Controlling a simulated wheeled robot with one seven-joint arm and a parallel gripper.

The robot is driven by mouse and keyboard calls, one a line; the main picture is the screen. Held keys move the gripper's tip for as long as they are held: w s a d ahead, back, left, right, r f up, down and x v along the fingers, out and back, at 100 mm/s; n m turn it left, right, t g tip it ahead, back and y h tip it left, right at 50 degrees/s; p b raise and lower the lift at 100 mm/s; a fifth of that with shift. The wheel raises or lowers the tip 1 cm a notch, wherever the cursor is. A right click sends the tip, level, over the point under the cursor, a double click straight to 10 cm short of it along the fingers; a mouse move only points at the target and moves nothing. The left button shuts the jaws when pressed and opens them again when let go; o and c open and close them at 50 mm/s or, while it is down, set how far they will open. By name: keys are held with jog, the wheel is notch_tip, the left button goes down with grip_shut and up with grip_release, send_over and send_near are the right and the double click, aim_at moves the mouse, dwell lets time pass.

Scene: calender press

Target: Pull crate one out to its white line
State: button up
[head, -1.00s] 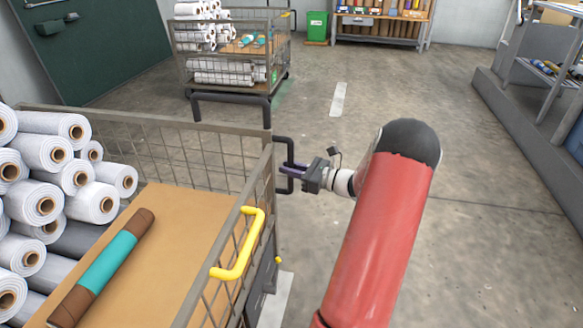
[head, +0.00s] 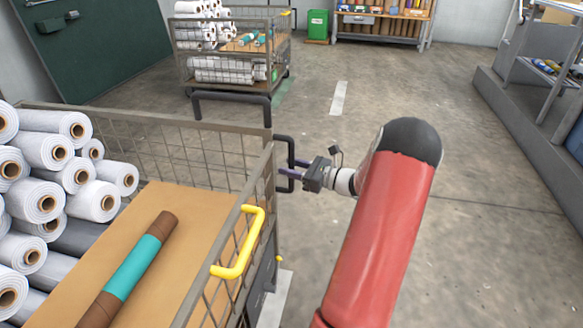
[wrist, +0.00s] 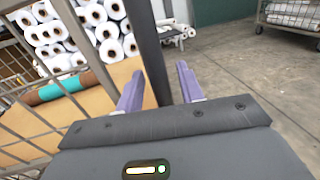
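The near wire crate (head: 195,125) stands at the left, loaded with white rolls. No crate number is readable. On its right corner is a black upright handle (head: 284,150), which shows as a dark bar in the wrist view (wrist: 147,45). My gripper (head: 290,167) is at this handle. Its purple fingers are apart (wrist: 160,88), with the dark bar between them and gaps visible on both sides. A white floor line (head: 277,305) shows beside the crate's lower right, partly hidden by it. Another white line (head: 338,98) lies further back.
A yellow handle (head: 240,243) sticks out of the crate's near side. A brown and teal roll (head: 135,265) lies on its board. A second loaded crate (head: 230,55) stands behind. The floor to the right is open up to a grey platform (head: 525,140).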

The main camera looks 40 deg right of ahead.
jog(key=v, duration=0.7)
jog(key=shift+s, duration=0.35)
jog(key=shift+d, duration=0.15)
